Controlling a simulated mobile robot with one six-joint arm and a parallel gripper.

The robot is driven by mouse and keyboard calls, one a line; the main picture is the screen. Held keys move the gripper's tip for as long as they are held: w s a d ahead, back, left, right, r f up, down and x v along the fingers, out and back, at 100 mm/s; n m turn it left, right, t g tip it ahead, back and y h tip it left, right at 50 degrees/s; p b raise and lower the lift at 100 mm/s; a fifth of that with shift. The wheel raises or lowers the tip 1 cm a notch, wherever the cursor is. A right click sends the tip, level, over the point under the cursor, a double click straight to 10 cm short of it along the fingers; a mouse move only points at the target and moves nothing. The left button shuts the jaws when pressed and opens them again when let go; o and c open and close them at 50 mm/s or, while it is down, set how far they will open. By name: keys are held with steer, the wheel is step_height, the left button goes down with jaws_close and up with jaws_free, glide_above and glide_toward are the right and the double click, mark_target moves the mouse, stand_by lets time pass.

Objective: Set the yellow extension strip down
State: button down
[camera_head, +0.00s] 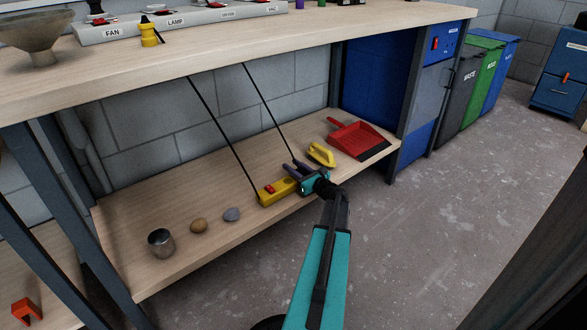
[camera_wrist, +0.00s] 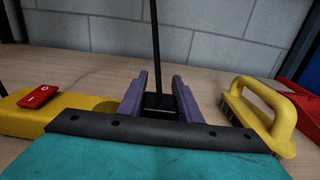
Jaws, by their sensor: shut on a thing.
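The yellow extension strip (camera_head: 276,190) with a red rocker switch is low at the front of the lower shelf; I cannot tell whether it touches the wood. It also shows at the left of the wrist view (camera_wrist: 75,101). My gripper (camera_head: 303,169) is at its right end. In the wrist view, the purple fingers (camera_wrist: 160,100) are shut around a black block at that end, with a black cord rising from it. The teal palm hides part of the strip. Another cord runs up from the strip's left end.
A yellow-handled brush (camera_head: 321,154) is close to the right of my gripper, with a red dustpan (camera_head: 356,138) beyond. A grey stone (camera_head: 232,214), a brown stone (camera_head: 199,226) and a metal cup (camera_head: 161,243) stand left. The bench top (camera_head: 250,44) overhangs the shelf (camera_head: 150,200).

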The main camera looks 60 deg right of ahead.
steer(key=shift+f, duration=0.1)
steer(key=c, duration=1.3)
jaws_free()
steer(key=shift+s, duration=0.2)
steer(key=p+v, duration=0.3)
steer(key=v, duration=0.8)
steer(key=shift+s+a, duration=0.2)
steer(key=shift+s, duration=0.1)
